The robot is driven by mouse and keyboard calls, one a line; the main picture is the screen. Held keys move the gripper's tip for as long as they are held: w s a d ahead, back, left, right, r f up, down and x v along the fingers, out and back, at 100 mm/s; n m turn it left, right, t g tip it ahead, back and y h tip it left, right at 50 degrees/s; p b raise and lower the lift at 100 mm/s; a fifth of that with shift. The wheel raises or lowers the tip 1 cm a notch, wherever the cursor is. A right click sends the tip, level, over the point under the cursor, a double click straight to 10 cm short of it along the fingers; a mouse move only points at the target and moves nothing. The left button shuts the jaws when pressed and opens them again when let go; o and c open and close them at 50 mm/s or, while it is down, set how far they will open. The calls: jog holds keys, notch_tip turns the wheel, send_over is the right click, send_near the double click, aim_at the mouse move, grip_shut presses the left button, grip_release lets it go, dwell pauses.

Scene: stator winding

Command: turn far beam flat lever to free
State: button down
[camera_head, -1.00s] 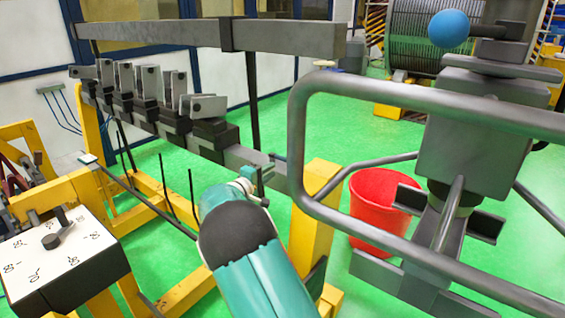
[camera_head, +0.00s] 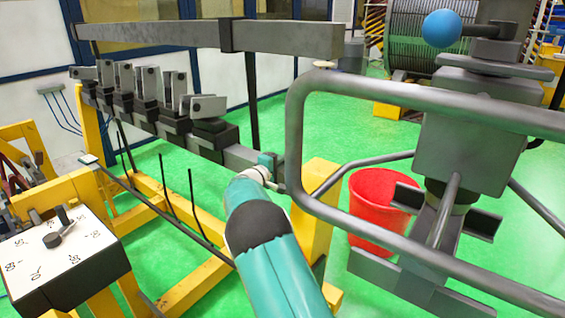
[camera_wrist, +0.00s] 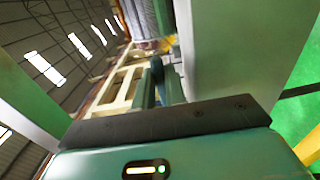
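A dark grey beam (camera_head: 238,155) runs from the back left towards the middle in the head view, carrying a row of black clamp blocks. Several grey flat levers (camera_head: 150,82) stand steeply on the farther blocks. The lever on the nearest block (camera_head: 208,105) lies closer to level. I cannot tell from these frames which one is the task's lever. My gripper (camera_head: 270,166) is beside the near end of this beam, apart from the levers. Its fingers are small and partly hidden by my wrist. In the wrist view, narrow teal parts (camera_wrist: 160,88) show beyond the gripper body, their gap unclear.
A second grey beam (camera_head: 285,38) crosses above the levers. A thick grey rail (camera_head: 298,140) curves close to my gripper's right. A yellow post (camera_head: 315,215) and red bucket (camera_head: 380,195) stand beyond it. A dial box (camera_head: 65,260) is at left. Green floor is open behind.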

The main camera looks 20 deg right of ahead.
jog(key=shift+w+d+n+t+y, duration=0.15)
jog(key=shift+d+n+t+y, duration=0.2)
jog(key=shift+n+t+y, duration=0.45)
jog(key=c, duration=1.7)
grip_release()
jog(key=v, duration=1.3)
jog(key=shift+s+a+f, duration=0.15)
jog(key=shift+s+a, duration=0.15)
